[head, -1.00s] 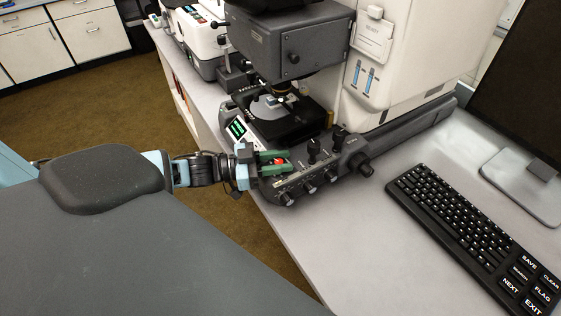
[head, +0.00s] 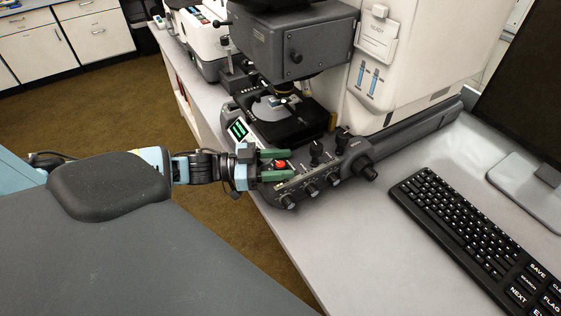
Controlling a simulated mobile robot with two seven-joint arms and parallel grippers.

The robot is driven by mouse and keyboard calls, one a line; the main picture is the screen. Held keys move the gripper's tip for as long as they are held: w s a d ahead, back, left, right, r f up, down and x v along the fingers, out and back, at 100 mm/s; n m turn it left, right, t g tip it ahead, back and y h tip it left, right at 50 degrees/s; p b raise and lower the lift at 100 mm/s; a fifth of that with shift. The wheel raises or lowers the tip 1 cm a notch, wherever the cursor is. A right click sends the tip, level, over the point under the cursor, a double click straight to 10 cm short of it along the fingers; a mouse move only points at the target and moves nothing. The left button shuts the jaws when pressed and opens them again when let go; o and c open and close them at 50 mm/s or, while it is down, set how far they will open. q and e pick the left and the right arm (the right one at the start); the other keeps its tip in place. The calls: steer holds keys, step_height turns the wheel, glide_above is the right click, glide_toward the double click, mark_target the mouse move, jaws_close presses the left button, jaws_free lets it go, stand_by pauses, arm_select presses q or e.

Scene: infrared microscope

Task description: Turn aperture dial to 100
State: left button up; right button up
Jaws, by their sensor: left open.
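My left gripper (head: 290,164) reaches in from the left, with its two green fingers open and pointing right over the left part of the microscope's control panel (head: 352,150). A red button (head: 280,164) shows between the fingers; I cannot tell whether they touch the panel. Small dark knobs line the panel's front face: a left one (head: 288,202), a middle one (head: 312,190) and a right one (head: 333,180). Two taller knobs stand on top, one nearer (head: 316,152) and one farther (head: 343,138). The labels are too small to read, so I cannot tell which is the aperture dial. My right gripper is out of view.
A small lit screen (head: 238,131) stands behind the gripper, beside the microscope stage (head: 296,127). The dark microscope head (head: 290,40) overhangs the stage. A large side knob (head: 364,168) sticks out at right. A keyboard (head: 465,235) lies right; the bench (head: 365,245) in front is clear.

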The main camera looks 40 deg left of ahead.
arm_select(q)
steer(key=v, duration=0.7)
steer(key=shift+s+a, duration=0.2)
steer(key=shift+a, duration=0.1)
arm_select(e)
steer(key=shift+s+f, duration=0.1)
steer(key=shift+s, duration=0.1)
